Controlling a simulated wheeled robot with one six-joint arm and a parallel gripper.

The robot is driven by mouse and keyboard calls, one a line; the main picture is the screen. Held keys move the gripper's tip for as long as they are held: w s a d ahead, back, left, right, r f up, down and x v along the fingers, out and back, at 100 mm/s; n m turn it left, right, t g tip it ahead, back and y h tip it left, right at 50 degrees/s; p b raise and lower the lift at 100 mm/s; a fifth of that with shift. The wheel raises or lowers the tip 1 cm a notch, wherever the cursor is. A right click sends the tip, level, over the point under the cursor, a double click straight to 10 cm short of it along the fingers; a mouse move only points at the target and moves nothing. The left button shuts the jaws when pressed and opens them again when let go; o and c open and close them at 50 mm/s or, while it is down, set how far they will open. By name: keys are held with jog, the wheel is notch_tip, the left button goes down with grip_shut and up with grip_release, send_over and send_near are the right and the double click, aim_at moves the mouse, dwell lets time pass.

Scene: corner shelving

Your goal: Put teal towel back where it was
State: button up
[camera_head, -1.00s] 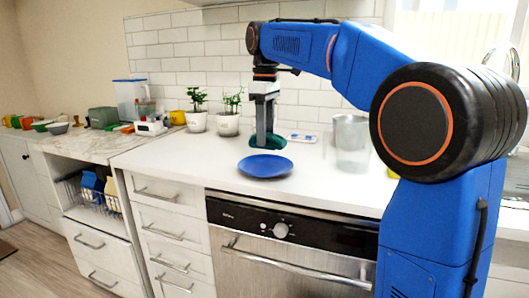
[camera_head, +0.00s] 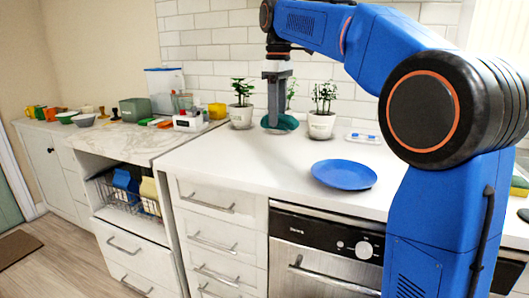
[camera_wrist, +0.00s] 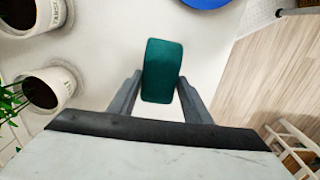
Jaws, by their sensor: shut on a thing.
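The teal towel (camera_head: 279,124) is a small dark green-teal piece between the fingers of my gripper (camera_head: 276,118), above the white counter by the potted plants. In the wrist view the towel (camera_wrist: 162,70) sticks out past my gripper (camera_wrist: 159,88), whose two fingers press on its sides. Whether its lower edge touches the counter I cannot tell.
A blue plate (camera_head: 344,174) lies to the right on the counter (camera_head: 240,160). White-potted plants (camera_head: 241,115) (camera_head: 321,124) stand beside the gripper.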

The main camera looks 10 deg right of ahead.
notch_tip(320, 180, down, 5)
jog(key=shift+a+f, duration=0.15)
jog(key=shift+f, duration=2.15)
jog(key=shift+f, duration=0.1)
jog(key=o, duration=0.9)
notch_tip(320, 180, up, 12)
jog(key=shift+r, duration=0.15)
